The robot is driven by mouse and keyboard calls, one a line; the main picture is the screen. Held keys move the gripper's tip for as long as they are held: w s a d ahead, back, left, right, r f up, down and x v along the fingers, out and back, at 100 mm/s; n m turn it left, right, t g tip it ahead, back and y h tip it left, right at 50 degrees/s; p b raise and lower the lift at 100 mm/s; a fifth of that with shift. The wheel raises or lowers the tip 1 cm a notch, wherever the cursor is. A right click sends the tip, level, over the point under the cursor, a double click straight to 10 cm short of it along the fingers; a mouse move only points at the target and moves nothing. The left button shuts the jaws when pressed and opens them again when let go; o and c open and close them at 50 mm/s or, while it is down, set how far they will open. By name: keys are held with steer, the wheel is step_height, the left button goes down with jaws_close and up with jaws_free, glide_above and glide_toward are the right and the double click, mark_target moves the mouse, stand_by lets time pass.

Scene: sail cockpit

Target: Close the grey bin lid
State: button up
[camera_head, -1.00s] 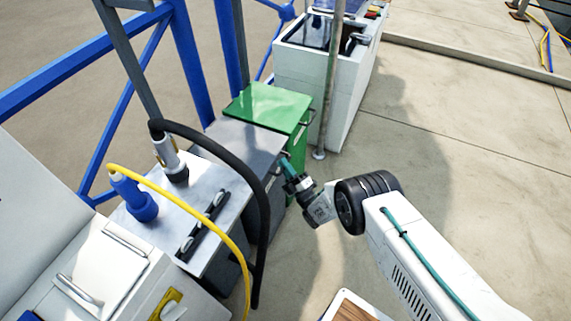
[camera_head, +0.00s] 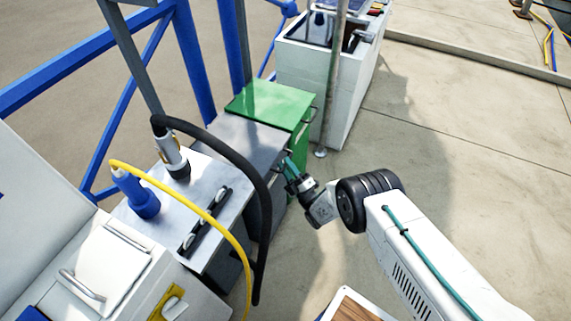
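The grey bin (camera_head: 279,196) stands between a metal-topped cabinet and a green bin. Its grey lid (camera_head: 243,137) lies flat, or nearly flat, across its top; I cannot tell whether a small gap remains under its edge. My gripper (camera_head: 286,160) is at the lid's front right edge, touching it or very close. The fingers are small and partly hidden against the bin, so their opening does not show. The black hose hides part of the lid and bin front.
The green bin (camera_head: 270,105) with a flat green lid stands just behind. A metal pole (camera_head: 332,85) and a white sink unit (camera_head: 352,100) stand beyond it. A black hose (camera_head: 265,215) and yellow cable (camera_head: 222,230) arch in front at left. Floor at right is clear.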

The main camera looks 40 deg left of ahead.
steer(key=v, duration=0.6)
steer(key=shift+d, duration=0.4)
steer(key=shift+f, duration=0.1)
